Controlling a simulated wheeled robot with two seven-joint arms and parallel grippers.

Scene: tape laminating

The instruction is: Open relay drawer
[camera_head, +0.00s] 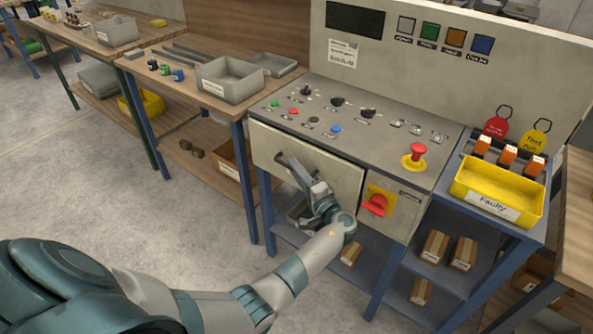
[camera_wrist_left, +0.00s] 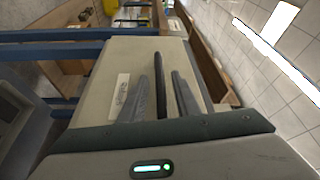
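The relay drawer (camera_head: 318,170) is the wide beige front under the control panel, and it looks shut or nearly so. Its black bar handle (camera_head: 281,161) is on the left part of the front. My left gripper (camera_head: 297,172) is at the handle, with its wrist low and to the right. In the left wrist view, the dark handle (camera_wrist_left: 161,75) stands between the two grey fingers of my left gripper (camera_wrist_left: 165,85). The fingers are apart, with gaps visible on both sides of the handle. A white label (camera_wrist_left: 120,92) is on the drawer front. My right gripper is not in view.
A red rotary switch (camera_head: 376,204) on a yellow plate is right of the drawer. A red emergency button (camera_head: 417,151) is on the panel top. A yellow bin (camera_head: 497,190) stands at the right. Boxes (camera_head: 463,253) lie on the lower shelf. Open floor is at the left.

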